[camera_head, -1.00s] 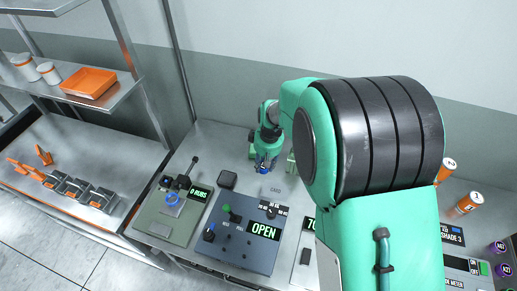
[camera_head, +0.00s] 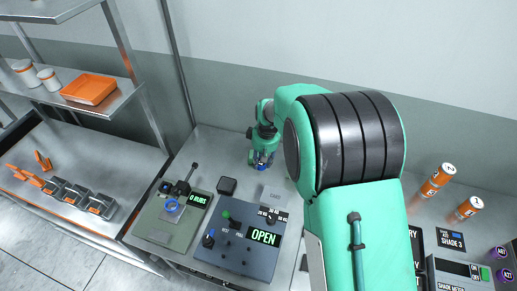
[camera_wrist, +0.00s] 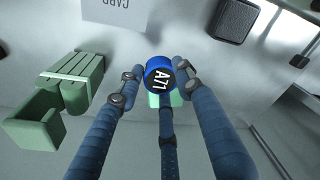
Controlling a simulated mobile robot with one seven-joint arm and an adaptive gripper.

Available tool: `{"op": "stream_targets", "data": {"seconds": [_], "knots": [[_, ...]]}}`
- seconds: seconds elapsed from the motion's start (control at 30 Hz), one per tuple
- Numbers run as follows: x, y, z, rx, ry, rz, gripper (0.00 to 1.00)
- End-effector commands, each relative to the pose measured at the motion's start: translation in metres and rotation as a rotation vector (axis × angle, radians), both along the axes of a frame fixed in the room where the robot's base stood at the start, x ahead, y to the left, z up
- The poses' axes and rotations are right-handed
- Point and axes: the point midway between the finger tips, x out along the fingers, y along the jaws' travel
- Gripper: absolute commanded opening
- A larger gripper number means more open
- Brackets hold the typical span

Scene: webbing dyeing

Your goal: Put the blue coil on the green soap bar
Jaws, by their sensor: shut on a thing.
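The blue coil (camera_wrist: 158,66), with a black top marked A71, is held between the dark blue fingers of my gripper (camera_wrist: 156,76) in the wrist view. In the head view my gripper (camera_head: 262,163) is low over the back of the bench, and the coil can hardly be told from the fingers. A light green block (camera_wrist: 155,101) shows partly behind the coil and the middle finger. It may be the green soap bar; I cannot tell whether the coil touches it. Larger green pieces (camera_wrist: 36,122) lie to the left in the wrist view.
A dark block (camera_head: 227,186) and a light card block (camera_head: 271,193) stand near my gripper. In front are a green panel (camera_head: 155,225) with a blue ring and a grey panel (camera_head: 230,255) reading OPEN. My arm hides the bench's middle.

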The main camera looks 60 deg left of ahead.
Motion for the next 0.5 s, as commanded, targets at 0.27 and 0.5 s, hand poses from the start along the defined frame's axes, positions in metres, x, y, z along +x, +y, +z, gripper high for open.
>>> {"op": "stream_targets", "data": {"seconds": [0.27,0.5], "knots": [[0.013,0.036,-0.004,0.0,0.0,-0.001,0.11],[0.024,0.064,-0.007,0.001,-0.001,0.0,0.11]]}}
